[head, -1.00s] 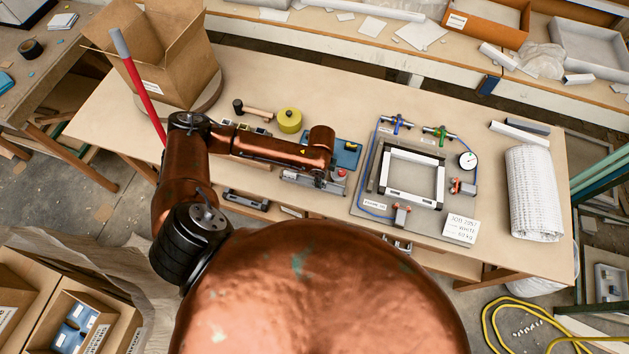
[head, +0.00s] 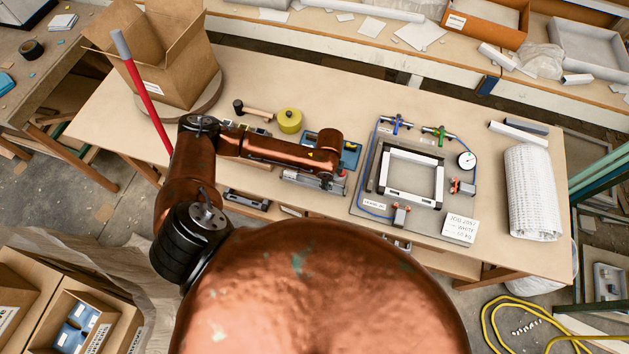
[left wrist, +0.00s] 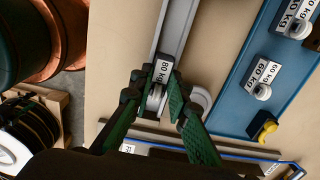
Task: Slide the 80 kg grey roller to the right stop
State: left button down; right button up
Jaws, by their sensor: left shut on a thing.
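The 80 kg grey roller (left wrist: 155,98) sits at the lower end of a grey rail (left wrist: 175,35) in the left wrist view, by an "80 kg" label (left wrist: 164,70). My left gripper (left wrist: 158,92) has green fingers on either side of the roller and is shut on it. In the head view the rail (head: 305,181) lies on the bench under my left forearm, which hides the gripper and the roller. I cannot make out the right stop or any gap between it and the roller. My right gripper is not in view.
A blue panel (left wrist: 265,62) with 60 kg rollers lies beside the rail. A grey plate with a white frame (head: 412,172), clamps and a dial gauge (head: 467,160) stands close right.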

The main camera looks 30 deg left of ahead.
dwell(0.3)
pick_arm(q)
jog(key=shift+w+d+p, duration=0.15)
jog(key=shift+d+p, duration=0.05)
jog(key=shift+d, duration=0.4)
jog(key=shift+w+d+p, duration=0.15)
jog(key=shift+d, duration=0.4)
jog(key=shift+d, duration=0.15)
jog(key=shift+w+d, duration=0.2)
jog(key=shift+d, duration=0.55)
jog(key=c, duration=1.8)
grip_release()
jog(key=shift+o, duration=0.2)
jog(key=shift+c, duration=0.3)
jog(key=shift+c, duration=1.1)
